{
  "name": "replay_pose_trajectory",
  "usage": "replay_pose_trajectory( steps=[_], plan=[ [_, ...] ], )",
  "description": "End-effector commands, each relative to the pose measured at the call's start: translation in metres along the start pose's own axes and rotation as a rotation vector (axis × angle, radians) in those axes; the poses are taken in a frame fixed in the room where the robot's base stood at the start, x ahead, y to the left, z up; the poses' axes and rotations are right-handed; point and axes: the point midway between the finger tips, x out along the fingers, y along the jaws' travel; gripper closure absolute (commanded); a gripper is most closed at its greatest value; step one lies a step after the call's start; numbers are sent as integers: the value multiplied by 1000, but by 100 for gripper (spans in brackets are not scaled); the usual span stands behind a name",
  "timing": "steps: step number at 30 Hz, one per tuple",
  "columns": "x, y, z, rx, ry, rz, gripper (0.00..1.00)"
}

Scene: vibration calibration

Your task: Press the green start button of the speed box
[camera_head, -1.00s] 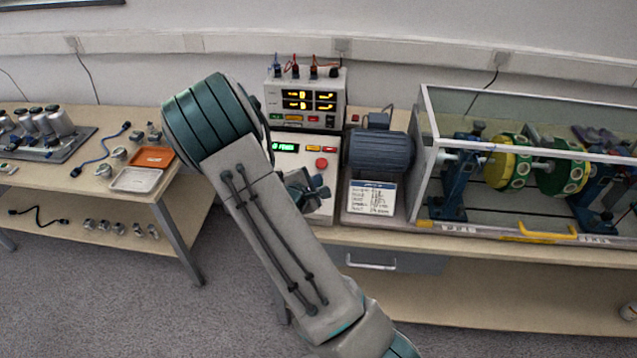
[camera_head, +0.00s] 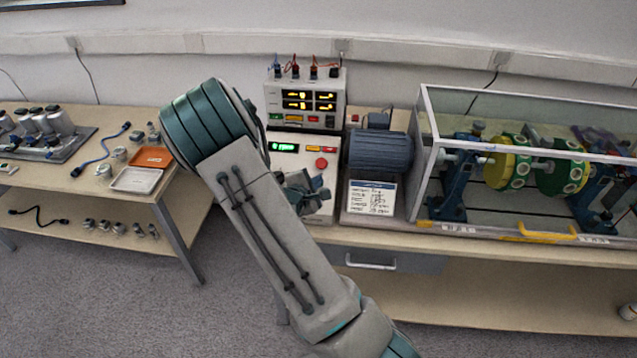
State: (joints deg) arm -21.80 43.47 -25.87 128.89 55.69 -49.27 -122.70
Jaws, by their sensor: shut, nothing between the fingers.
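The speed box (camera_head: 303,161) is the pale sloped panel at the middle of the bench. It has a green lit display (camera_head: 284,147), an orange label and a round red button (camera_head: 321,163). No green start button can be made out; my arm and gripper cover the panel's lower left part. My gripper (camera_head: 306,193) is shut and empty, low over the front of the panel, below and left of the red button. Its fingertips are small and dark, and I cannot tell whether they touch the panel.
A meter box (camera_head: 268,92) with yellow digits and plugged leads stands behind the panel. A dark motor (camera_head: 379,153) and a white card (camera_head: 371,198) are to the right, then a clear-walled rotor case (camera_head: 424,150). A side table at left holds an orange tray (camera_head: 152,157).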

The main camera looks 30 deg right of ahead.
Motion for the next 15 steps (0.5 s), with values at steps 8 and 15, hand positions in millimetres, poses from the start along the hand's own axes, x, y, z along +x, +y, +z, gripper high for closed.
replay_pose_trajectory(
  steps=[8,15],
  plan=[
    [2,-1,-1,0,0,0,100],
    [4,-2,-2,1,0,0,100]
  ],
)
